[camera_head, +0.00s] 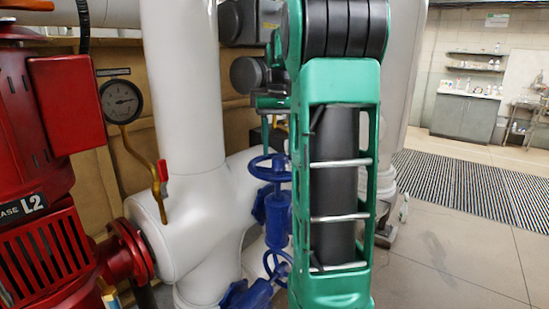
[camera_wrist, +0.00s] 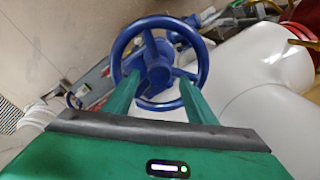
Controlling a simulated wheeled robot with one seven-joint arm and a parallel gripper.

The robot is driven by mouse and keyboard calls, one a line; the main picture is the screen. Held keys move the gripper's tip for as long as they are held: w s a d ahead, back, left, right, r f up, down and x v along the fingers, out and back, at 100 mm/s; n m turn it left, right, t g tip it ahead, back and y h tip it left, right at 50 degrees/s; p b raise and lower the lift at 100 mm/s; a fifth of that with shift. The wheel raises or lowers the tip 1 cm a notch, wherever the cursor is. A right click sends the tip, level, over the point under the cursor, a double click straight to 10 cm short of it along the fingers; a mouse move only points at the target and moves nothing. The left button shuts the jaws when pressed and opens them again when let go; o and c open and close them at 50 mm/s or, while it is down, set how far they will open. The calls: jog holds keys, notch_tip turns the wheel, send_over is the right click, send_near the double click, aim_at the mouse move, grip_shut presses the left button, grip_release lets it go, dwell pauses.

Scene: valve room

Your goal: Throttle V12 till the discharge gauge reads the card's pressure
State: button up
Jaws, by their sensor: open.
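A blue handwheel (camera_head: 262,170) on a blue valve stands by the white pipe in the head view, partly behind my arm; no V12 tag is readable. In the wrist view a blue handwheel (camera_wrist: 158,70) faces me. My gripper (camera_wrist: 157,84) is open, its two green fingers apart and overlapping the wheel's near side; I cannot tell whether they touch it. In the head view my arm mostly hides the gripper. No pressure card is readable.
A second, lower blue handwheel (camera_head: 278,264) is partly hidden by my arm. A red pump (camera_head: 40,190) marked L2 fills the left. A thick white pipe (camera_head: 185,100) stands near the valve. Open floor and a striped mat (camera_head: 470,188) lie at the right.

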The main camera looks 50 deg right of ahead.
aim_at(280, 157)
jog(key=shift+f, duration=1.7)
grip_shut()
jog(key=shift+d, duration=0.1)
jog(key=shift+s+d, duration=0.1)
